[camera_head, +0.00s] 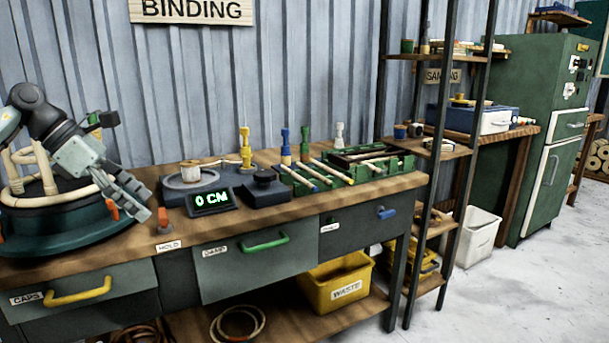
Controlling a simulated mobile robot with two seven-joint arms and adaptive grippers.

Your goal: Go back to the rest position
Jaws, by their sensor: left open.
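My left gripper (128,202) is at the left over the bench, its fingers apart and nothing seen between them. It is in front of a round dark green stand (62,232) that bears a bent rattan frame (42,165). The fingertips are near the bench top, left of a small orange and grey piece (164,219) by the HOLD label; I cannot tell whether they touch the stand. My right gripper is not in view.
A yellow WASTE bin (338,285) sits below.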

